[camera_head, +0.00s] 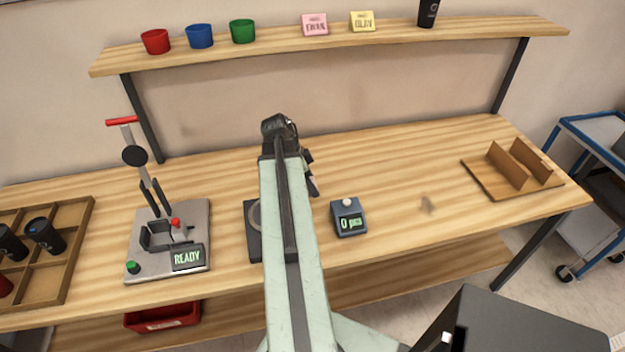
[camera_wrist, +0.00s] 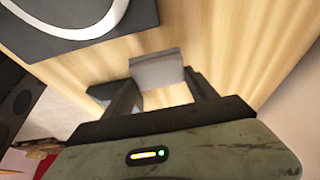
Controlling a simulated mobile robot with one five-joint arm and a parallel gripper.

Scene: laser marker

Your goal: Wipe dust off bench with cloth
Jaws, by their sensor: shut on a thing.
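My gripper (camera_wrist: 163,85) is shut on a grey, flat-looking piece that I take to be the cloth (camera_wrist: 157,69), held between the two dark fingers. In the head view my arm reaches over the middle of the bench and hides most of the gripper and the cloth. The wooden bench (camera_head: 390,170) has a faint brownish smudge of dust (camera_head: 428,204) on its right half, to the right of my gripper and apart from it. I cannot tell whether the cloth touches the bench.
A small "0 pcs" display (camera_head: 348,217) and a dark plate with a ring (camera_head: 253,232) stand beside my arm. A press (camera_head: 168,240) and wooden tray (camera_head: 75,225) are left. A wooden holder (camera_head: 480,182) is right. A shelf (camera_head: 270,47) with cups runs above.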

